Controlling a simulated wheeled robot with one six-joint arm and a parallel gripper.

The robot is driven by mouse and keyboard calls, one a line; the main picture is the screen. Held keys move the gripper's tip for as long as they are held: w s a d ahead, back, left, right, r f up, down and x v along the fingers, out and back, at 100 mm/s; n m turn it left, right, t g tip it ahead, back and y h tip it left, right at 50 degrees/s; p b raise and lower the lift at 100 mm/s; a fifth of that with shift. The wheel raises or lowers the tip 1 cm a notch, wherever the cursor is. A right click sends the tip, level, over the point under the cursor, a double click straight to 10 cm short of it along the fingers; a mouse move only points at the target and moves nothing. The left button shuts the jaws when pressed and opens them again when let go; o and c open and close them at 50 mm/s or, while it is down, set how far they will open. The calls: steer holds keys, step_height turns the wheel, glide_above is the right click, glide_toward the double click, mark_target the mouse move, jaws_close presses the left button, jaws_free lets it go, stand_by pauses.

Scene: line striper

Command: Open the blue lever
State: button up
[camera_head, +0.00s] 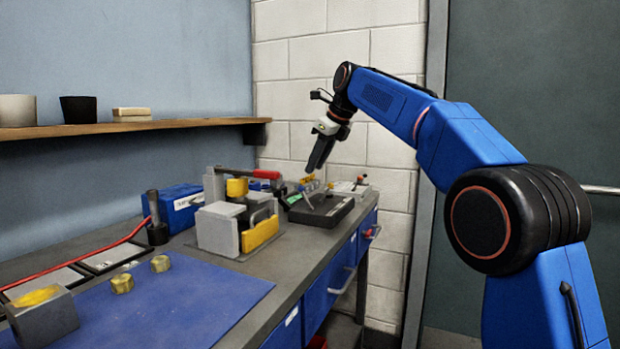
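My gripper (316,160) is dark and points down, above the far end of the workbench (285,270). It is seen from the side, so whether its fingers are apart is unclear. Below it, apart from it, is a black tray-like fixture (322,214) with small metallic and green parts on top. A smaller grey device (350,188) with a red-orange piece stands just behind and right of it. I cannot make out a clearly blue lever; the parts there are too small to tell.
A blue box (184,208) and a dark cylinder (155,225) are farther left. Brass pieces (122,284) lie on a blue mat (190,305). A shelf (120,128) hangs on the wall.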

steer(key=v, duration=0.5)
steer(key=s+d+f+n+h, duration=0.1)
steer(key=s+d+f+n, duration=0.45)
steer(key=s+d, duration=0.55)
steer(key=s+d+f+n+h, duration=0.2)
steer(key=s+d+f+n, duration=0.35)
steer(key=s+d, duration=0.55)
steer(key=s+d+f+n, duration=0.4)
steer(key=s+f, duration=0.4)
steer(key=f, duration=0.1)
steer(key=s+d+f+n+h, duration=0.1)
steer(key=s+d+f+n, duration=0.2)
steer(key=s+f, duration=0.6)
steer(key=s+d+f+n, duration=0.4)
steer(key=s+f+n, duration=0.1)
steer(key=s+f, duration=0.4)
steer(key=shift+s+d+n+t+h, duration=0.25)
steer(key=shift+d+n+t+h, duration=0.05)
steer(key=shift+d+t+h, duration=0.1)
